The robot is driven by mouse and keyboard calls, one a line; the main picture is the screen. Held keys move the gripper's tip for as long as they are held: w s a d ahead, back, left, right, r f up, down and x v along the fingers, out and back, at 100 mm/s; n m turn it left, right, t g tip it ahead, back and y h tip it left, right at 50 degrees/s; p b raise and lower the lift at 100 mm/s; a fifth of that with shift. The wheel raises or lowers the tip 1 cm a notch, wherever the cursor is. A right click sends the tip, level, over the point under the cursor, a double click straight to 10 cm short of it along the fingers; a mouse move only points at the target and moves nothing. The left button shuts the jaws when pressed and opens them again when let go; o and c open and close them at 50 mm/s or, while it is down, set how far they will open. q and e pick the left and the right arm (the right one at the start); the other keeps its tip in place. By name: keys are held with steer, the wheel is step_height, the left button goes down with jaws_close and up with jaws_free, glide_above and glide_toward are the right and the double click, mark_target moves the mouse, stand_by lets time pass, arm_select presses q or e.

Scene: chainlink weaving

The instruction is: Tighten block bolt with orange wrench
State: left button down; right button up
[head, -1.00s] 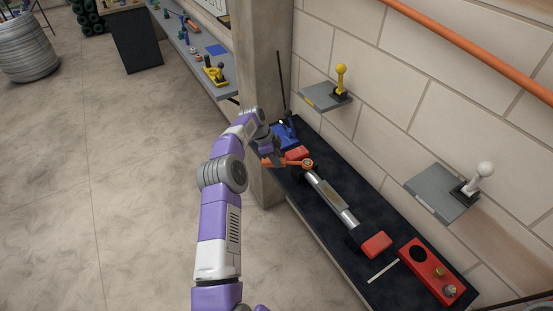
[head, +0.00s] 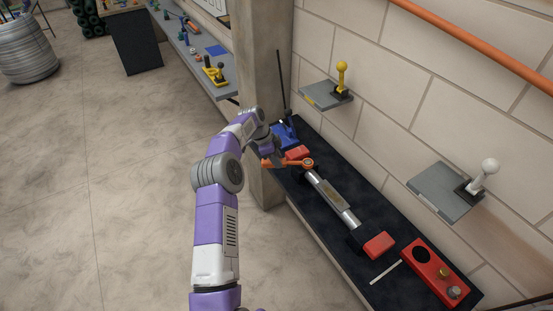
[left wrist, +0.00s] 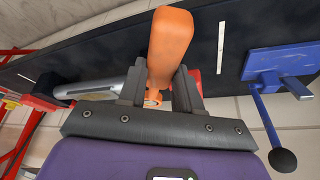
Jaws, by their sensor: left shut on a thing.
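The orange wrench (head: 292,162) lies over the left end of a metal bar fixture (head: 332,198) on the dark bench. Its ring end (head: 308,164) is at the bar's end, where the bolt is too small to make out. My left gripper (head: 274,160) is at the other end of the wrench. In the left wrist view the wrench's orange handle (left wrist: 171,42) passes between the two dark fingers of my left gripper (left wrist: 160,82), which is shut on it. The ring end is mostly hidden there. My right gripper is not in view.
A blue clamp-like device (head: 286,132) stands close behind the gripper; its lever shows in the left wrist view. Red blocks (head: 379,246) flank the bar. A red panel (head: 433,273) lies at the near right. Two lever shelves (head: 327,96) (head: 444,191) stick out from the wall.

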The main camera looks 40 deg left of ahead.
arm_select(q)
steer(key=shift+r+p, duration=2.35)
steer(key=shift+r, duration=1.1)
steer(key=shift+s+d+f+b, duration=0.15)
steer(key=shift+s+b, duration=0.05)
steer(key=shift+b, duration=0.75)
steer(key=s+d+n+t+y+b, duration=0.1)
steer(key=s+d+n+y+b, duration=0.3)
steer(key=d+n+b, duration=0.6)
steer(key=shift+d+n+t+b, duration=0.25)
steer(key=shift+n+t+b, duration=0.15)
steer(key=shift+n+b, duration=0.6)
